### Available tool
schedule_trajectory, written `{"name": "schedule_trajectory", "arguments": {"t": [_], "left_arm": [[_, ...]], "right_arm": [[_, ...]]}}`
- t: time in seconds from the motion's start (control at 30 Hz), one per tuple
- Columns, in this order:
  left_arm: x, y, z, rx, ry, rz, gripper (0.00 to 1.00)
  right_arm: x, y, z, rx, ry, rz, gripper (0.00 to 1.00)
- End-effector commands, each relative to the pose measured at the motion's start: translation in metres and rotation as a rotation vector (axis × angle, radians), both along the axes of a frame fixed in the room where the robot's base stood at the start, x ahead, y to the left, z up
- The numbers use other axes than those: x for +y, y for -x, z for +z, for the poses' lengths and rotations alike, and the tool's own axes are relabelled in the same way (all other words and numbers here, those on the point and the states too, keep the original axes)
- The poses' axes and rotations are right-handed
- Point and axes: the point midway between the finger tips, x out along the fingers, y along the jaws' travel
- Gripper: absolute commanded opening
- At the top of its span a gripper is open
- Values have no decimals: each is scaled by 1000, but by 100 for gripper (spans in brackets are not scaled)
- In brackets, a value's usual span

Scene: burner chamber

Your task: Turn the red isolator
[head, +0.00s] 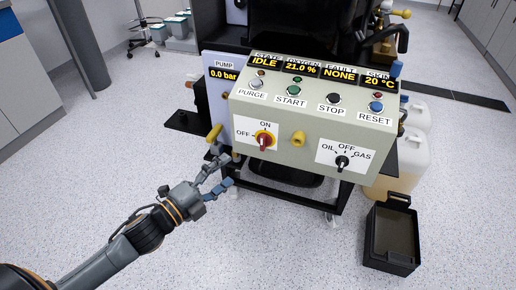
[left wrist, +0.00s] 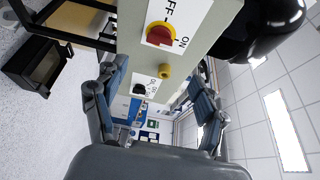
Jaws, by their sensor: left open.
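The red isolator (head: 264,141) is a red handle on a yellow round base, low on the left of the control box's front. ON is printed above it and OFF to its left. The handle looks roughly upright in the head view. It also shows in the left wrist view (left wrist: 160,35), at the top, beyond the fingers. My left gripper (head: 228,170) is open and empty, below and left of the isolator, with its fingers spread near the box's lower left corner. It touches nothing that I can make out. My right gripper is not in view.
A yellow knob (head: 298,138) sticks out right of the isolator, and a black OIL/OFF/GAS selector (head: 342,162) sits further right. Push buttons and displays line the sloped top. A yellow-handled lever (head: 214,133) stands left of the box. A black bin (head: 391,237) is on the floor right.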

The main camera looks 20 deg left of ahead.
Motion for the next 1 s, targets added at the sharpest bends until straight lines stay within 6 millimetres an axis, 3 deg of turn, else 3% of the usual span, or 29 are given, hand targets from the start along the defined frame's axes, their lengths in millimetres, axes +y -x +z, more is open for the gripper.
{"name": "schedule_trajectory", "arguments": {"t": [0.4,0.6,0.7,1.0], "left_arm": [[-29,-65,1,-2,1,1,72],[-41,-92,0,0,1,2,72],[-45,-102,-1,3,3,3,72],[-50,-110,-1,4,1,2,72]], "right_arm": [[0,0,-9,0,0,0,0],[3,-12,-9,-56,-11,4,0],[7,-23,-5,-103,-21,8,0],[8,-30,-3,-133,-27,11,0]]}}
